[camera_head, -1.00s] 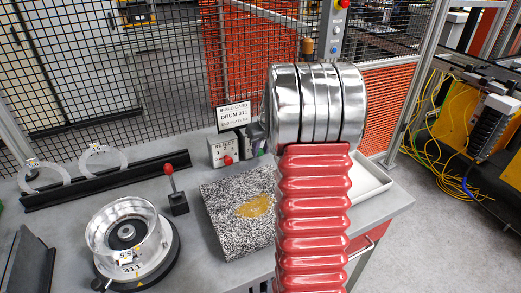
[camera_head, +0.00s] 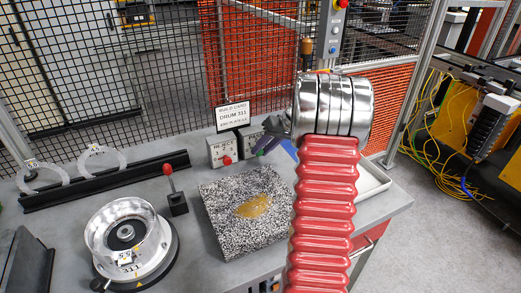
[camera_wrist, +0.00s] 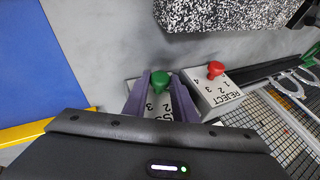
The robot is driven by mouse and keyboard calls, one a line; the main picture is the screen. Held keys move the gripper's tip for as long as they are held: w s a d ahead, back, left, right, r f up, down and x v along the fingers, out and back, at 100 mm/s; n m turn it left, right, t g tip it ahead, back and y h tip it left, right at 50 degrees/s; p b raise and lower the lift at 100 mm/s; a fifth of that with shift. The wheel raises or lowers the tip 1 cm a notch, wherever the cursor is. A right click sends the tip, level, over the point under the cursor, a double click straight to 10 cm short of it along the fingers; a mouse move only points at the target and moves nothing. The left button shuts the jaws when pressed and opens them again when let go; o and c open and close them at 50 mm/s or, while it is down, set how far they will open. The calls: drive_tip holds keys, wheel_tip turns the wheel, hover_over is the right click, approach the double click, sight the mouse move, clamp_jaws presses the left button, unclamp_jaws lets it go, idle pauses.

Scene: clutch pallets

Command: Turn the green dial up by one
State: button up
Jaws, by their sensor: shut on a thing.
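The green dial (camera_wrist: 160,78) stands on a white numbered box (camera_wrist: 159,108) in the wrist view. The purple fingers of my gripper (camera_wrist: 160,86) are on both sides of its knob and shut on it. Some printed digits show between the fingers, but I cannot tell which one the dial points to. In the head view, my gripper (camera_head: 268,144) is at the box right of the red dial (camera_head: 227,160), and the green knob is hidden behind my fingers and arm.
The red dial's REJECT box (camera_wrist: 218,92) is right beside the green dial's box. A speckled block (camera_head: 240,212) lies in front of the boxes. A mesh fence (camera_head: 100,70) and build card (camera_head: 232,116) stand behind. A lever with a red knob (camera_head: 168,170) stands left.

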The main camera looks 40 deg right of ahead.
drive_tip(key=shift+s+d+f+m+t+y, duration=0.15)
drive_tip(key=shift+m+t+y, duration=0.1)
drive_tip(key=shift+y, duration=0.5)
drive_tip(key=shift+w+d+f+m+t+y, duration=0.15)
drive_tip(key=shift+t+y, duration=0.1)
drive_tip(key=shift+y, duration=0.5)
drive_tip(key=shift+s, duration=0.1)
drive_tip(key=o, duration=1)
drive_tip(key=shift+s+r, duration=0.1)
drive_tip(key=shift+r, duration=0.05)
drive_tip(key=v, duration=1.3)
drive_tip(key=shift+s+d, duration=0.2)
drive_tip(key=shift+d, duration=0.05)
